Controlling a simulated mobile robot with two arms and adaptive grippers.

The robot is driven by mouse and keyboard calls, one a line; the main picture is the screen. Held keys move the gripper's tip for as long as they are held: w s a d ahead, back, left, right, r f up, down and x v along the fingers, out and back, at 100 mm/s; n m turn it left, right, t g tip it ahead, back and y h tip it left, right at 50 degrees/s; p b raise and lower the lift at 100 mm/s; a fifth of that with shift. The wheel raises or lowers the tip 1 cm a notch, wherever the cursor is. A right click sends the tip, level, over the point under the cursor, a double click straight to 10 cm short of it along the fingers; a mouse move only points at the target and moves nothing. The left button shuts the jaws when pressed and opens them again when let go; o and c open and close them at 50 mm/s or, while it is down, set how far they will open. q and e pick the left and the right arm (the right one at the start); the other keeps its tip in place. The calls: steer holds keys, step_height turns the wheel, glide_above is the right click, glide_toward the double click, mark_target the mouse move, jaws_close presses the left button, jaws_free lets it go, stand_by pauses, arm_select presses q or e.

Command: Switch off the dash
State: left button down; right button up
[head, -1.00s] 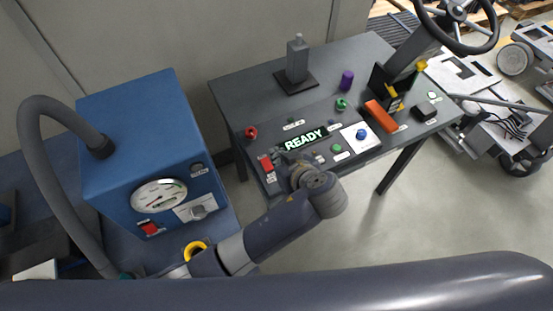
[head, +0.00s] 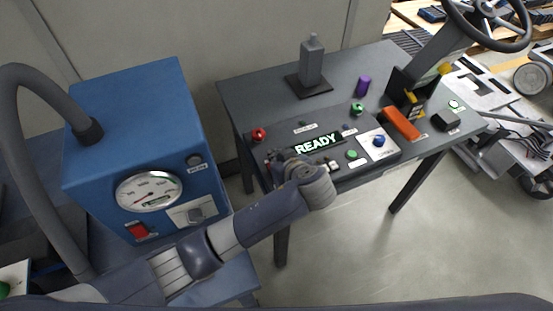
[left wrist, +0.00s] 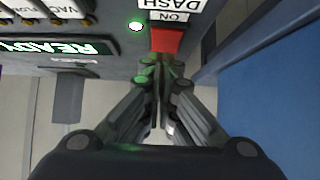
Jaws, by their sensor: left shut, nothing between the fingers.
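The dash is a dark panel (head: 318,165) on the grey table, with a lit display (head: 317,144) reading READY. The red dash switch (left wrist: 167,40) shows in the left wrist view under a "DASH" and "ON" label, beside a lit green lamp (left wrist: 136,26). In the head view my left gripper hides the switch. My left gripper (head: 281,160) is at the panel's left front. In the left wrist view its fingers (left wrist: 160,66) are shut and empty, with the tips just at the switch's lower edge. I cannot tell whether they touch it. My right gripper is not in view.
A blue cabinet (head: 137,110) with a gauge, a knob and a red switch (head: 138,230) stands left of the table (head: 255,95). The panel also has a red knob (head: 258,134), green buttons and a blue knob (head: 379,141). An orange lever (head: 401,123) and steering wheel are at right.

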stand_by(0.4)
arm_select(q)
steer(key=shift+w+f+g+p, duration=0.1)
steer(key=shift+f+g+p, duration=0.05)
steer(key=shift+g+p, duration=0.2)
steer(key=shift+f, duration=0.15)
steer(key=shift+s+d+f+p, duration=0.1)
steer(key=shift+s+d+p, duration=0.1)
steer(key=shift+s, duration=0.2)
steer(key=shift+s+d+p, duration=0.1)
steer(key=shift+s+p, duration=0.1)
steer(key=shift+s, duration=0.15)
steer(key=shift+a, duration=0.1)
